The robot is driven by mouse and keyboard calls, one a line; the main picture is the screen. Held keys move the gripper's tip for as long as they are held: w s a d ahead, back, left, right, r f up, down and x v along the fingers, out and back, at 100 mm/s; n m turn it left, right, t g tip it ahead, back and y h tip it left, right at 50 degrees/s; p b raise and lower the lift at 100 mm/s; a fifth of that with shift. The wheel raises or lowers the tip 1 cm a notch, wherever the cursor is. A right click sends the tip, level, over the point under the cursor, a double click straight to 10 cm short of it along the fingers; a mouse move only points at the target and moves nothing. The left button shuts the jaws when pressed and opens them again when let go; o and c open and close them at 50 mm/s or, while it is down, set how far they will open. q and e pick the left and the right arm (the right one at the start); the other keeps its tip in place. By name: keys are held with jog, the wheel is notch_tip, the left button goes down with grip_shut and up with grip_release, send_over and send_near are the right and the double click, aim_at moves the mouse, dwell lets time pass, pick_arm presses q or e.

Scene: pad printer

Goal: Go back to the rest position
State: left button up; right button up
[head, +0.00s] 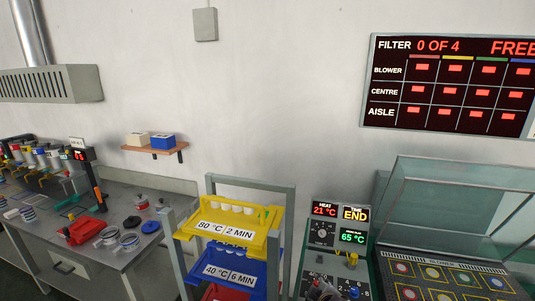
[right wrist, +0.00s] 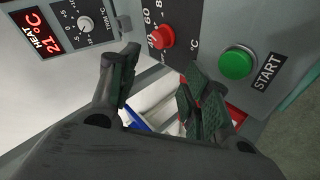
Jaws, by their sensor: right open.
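My right gripper (right wrist: 158,82) is open and empty in the right wrist view, its two dark ribbed fingers apart in front of a grey control panel (right wrist: 205,30). A red knob (right wrist: 161,37) and a green START button (right wrist: 237,63) lie just beyond the fingertips. I cannot tell whether the fingers touch the panel. My left gripper is in neither view.
A rack (head: 208,183) with yellow (head: 262,236), blue (head: 255,285) and red trays stands left of the panel. A glass-hooded machine (head: 440,210) stands to the right. A bench (head: 140,205) with cups and a red tool is at left. A lit board (head: 450,85) hangs above.

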jog(key=s+d+m+g, duration=0.3)
jog(key=s+m, duration=0.2)
jog(key=s, duration=0.8)
jog(key=s+d+m+g, duration=0.3)
jog(key=s+m+g, duration=0.15)
jog(key=s, duration=0.95)
notch_tip(320, 180, down, 33)
jog(key=s, duration=0.2)
jog(key=s+d+f+g+b, duration=0.1)
jog(key=s+f, duration=1)
jog(key=s+d+f, duration=0.2)
jog(key=s+f, duration=0.8)
jog(key=s, duration=0.1)
jog(key=shift+s+d+f+g+b, duration=0.25)
jog(key=shift+d+f+g+b, duration=0.05)
jog(key=shift+f+g+b, duration=0.05)
